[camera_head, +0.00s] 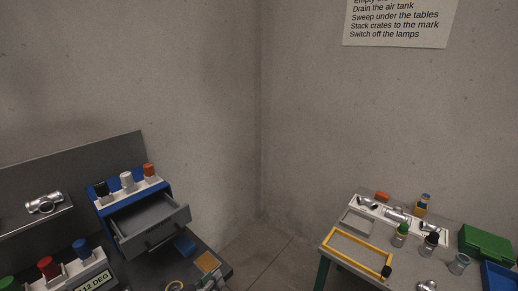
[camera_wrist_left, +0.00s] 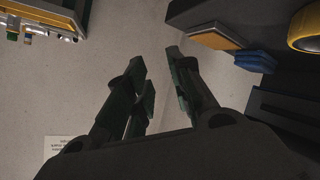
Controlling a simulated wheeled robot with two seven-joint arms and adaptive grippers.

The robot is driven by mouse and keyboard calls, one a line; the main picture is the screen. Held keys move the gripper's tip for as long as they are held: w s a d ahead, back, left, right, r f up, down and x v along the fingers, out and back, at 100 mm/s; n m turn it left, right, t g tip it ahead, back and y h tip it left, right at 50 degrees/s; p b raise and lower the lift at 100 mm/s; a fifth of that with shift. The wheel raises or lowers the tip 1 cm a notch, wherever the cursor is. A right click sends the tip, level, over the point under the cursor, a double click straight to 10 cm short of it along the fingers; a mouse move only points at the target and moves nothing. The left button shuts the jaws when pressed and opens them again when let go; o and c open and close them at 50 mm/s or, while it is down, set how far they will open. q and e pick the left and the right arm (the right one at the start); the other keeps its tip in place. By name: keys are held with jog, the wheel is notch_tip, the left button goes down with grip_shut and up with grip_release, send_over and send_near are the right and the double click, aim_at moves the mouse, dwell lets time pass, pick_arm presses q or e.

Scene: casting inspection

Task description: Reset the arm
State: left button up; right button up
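My left gripper (camera_wrist_left: 155,60) shows in the left wrist view. Its dark fingers stand apart with nothing between them, and only plain grey surface shows behind the gap. I cannot make out either gripper clearly in the head view. My right gripper is in neither view.
In the head view, a dark bench at left holds a blue cabinet with its grey drawer (camera_head: 150,219) pulled out, and an orange-topped block (camera_head: 207,262). A table at right carries a yellow frame (camera_head: 345,252), several bottles and a green case (camera_head: 487,242). Floor shows between them.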

pick_arm(q)
jog(key=s+a+f+m+g+y, duration=0.15)
jog(key=s+a+g, duration=0.25)
jog(key=s, duration=0.4)
jog(key=s+a+f+m+g+y, duration=0.1)
jog(key=s+a+m+g+y, duration=0.3)
jog(key=s, duration=0.4)
notch_tip(320, 180, down, 33)
jog(key=s+n+g+h, duration=0.1)
jog(key=s+g, duration=0.1)
jog(key=s, duration=0.1)
jog(key=s+a+f, duration=0.2)
jog(key=s+f, duration=0.8)
jog(key=s, duration=0.1)
jog(key=s+a+f+g, duration=0.1)
jog(key=s+a+f, duration=0.1)
jog(key=s+f, duration=0.8)
jog(key=shift+s, duration=0.4)
jog(key=shift+d, duration=0.1)
